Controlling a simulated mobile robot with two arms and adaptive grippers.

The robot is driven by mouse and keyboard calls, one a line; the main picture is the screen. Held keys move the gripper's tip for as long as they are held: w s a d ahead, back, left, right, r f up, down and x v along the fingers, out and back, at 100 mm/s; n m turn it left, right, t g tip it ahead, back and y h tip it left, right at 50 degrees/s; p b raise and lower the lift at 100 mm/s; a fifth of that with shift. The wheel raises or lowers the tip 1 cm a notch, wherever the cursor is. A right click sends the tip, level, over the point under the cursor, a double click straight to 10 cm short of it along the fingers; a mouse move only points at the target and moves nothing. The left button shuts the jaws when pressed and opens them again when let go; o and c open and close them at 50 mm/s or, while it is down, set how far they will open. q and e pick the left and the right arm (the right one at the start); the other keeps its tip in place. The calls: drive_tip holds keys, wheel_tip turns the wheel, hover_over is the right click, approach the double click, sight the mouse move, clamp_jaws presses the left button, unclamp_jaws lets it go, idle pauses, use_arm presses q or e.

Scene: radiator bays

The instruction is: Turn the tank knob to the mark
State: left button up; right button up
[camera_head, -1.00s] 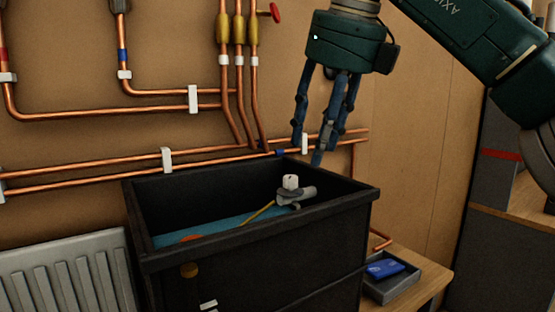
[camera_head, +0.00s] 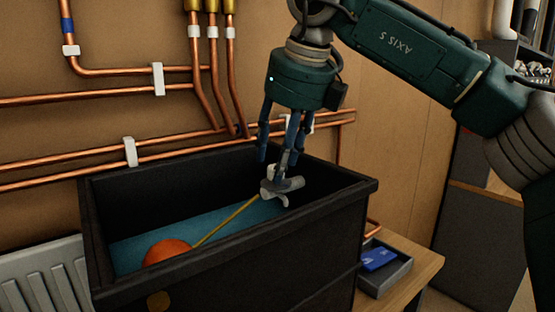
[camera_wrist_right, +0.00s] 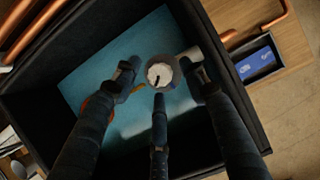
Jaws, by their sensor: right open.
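The black open tank (camera_head: 340,195) holds blue water, an orange float (camera_head: 166,251) and a brass rod running to a grey valve (camera_head: 285,188) at its right end. The gripper is open, and I cannot tell whether a finger touches the knob. I cannot make out a separate target mark. My left gripper is out of view.
Copper pipes (camera_head: 110,160) run along the wall behind the tank. A grey tray with a blue packet (camera_head: 380,259) stands on the wooden bench (camera_head: 418,265) to the right. A white radiator (camera_head: 40,280) is at the left.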

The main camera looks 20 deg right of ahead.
drive_tip(key=shift+w+f, duration=0.1)
drive_tip(key=shift+f, duration=0.4)
drive_tip(key=shift+a+f, duration=0.1)
drive_tip(key=c, duration=0.3)
clamp_jaws()
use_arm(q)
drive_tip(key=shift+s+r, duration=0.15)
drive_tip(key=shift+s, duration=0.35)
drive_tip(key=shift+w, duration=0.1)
